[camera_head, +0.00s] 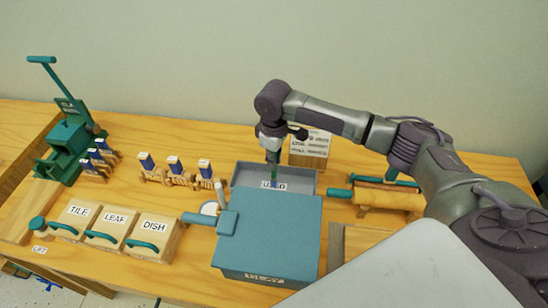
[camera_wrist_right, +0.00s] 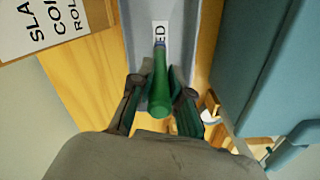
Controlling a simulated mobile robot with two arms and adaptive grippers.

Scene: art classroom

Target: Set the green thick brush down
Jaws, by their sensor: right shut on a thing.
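The green thick brush (camera_head: 273,174) hangs below my right gripper (camera_head: 273,151), roughly upright, over the grey tray (camera_head: 300,170). My right gripper is shut on it. In the right wrist view the green handle (camera_wrist_right: 158,88) sits between the two fingers (camera_wrist_right: 157,97), its far end pointing at the tray's label. The tray also shows there (camera_wrist_right: 178,25). The label is partly covered by the brush; I read "ED" in the wrist view. I cannot tell whether the brush's lower end touches the tray. My left gripper is not in view.
A blue box (camera_head: 268,236) stands close in front of the tray. A text card (camera_head: 310,146) stands behind it. A roller (camera_head: 376,198) lies to the right, and brush racks (camera_head: 178,180) to the left. Boxes marked TILE, LEAF and DISH (camera_head: 153,240) stand front left.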

